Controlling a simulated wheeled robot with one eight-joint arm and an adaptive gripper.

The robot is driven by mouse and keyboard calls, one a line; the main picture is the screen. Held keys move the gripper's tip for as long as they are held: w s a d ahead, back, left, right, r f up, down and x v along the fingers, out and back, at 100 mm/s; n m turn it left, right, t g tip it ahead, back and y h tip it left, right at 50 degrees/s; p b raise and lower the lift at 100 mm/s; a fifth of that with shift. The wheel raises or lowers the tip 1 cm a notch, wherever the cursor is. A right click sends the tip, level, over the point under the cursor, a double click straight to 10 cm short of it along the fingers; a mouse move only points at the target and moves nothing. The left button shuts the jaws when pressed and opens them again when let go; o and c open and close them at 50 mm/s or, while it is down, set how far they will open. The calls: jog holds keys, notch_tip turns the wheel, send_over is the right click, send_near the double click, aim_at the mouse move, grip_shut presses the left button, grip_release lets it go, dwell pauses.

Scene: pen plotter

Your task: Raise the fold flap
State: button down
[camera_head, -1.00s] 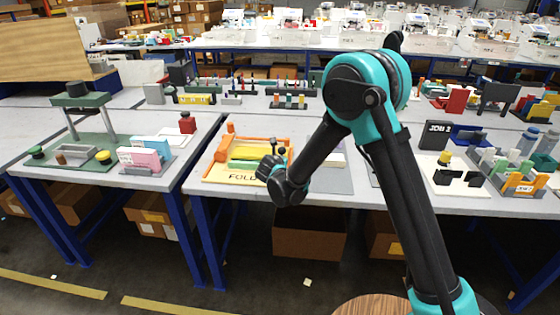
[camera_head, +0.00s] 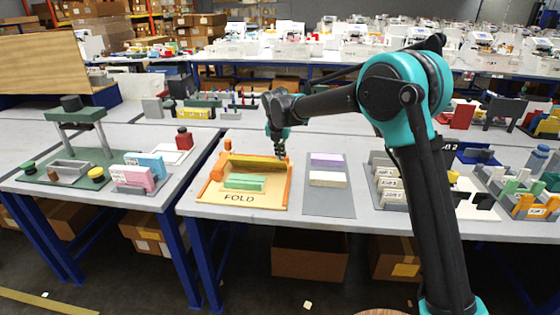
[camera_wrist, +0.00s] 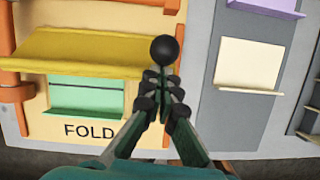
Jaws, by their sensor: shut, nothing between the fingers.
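The fold station is a yellow board (camera_head: 212,195) marked FOLD with orange side rails. Its olive-yellow flap (camera_head: 256,163) lies across the board behind a green block (camera_head: 244,181). In the wrist view the flap (camera_wrist: 85,50) is tilted over the green block (camera_wrist: 85,92), and a black ball knob (camera_wrist: 163,50) stands at its right end. My gripper (camera_head: 278,150) is over the station's right rear side. Its fingers are shut and empty in the wrist view (camera_wrist: 160,78), their tips just below the knob in the picture. Whether they touch it I cannot tell.
A grey mat (camera_head: 328,200) with a lilac block (camera_head: 325,159) and a cream block (camera_head: 327,179) lies right of the station. Grey labelled bins (camera_head: 391,200) stand farther right. Bare table shows around the mat.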

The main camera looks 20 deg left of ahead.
jog(key=w, duration=0.1)
jog(key=w+g, duration=0.1)
jog(key=r+g, duration=0.1)
jog(key=shift+w+a+h, duration=0.3)
jog(key=shift+w+a, duration=0.05)
jog(key=shift+w, duration=0.05)
jog(key=shift+w+a+r, duration=0.1)
jog(key=shift+w+a, duration=0.05)
jog(key=shift+w, duration=0.5)
jog(key=shift+w+a+r, duration=0.1)
jog(key=shift+w, duration=0.65)
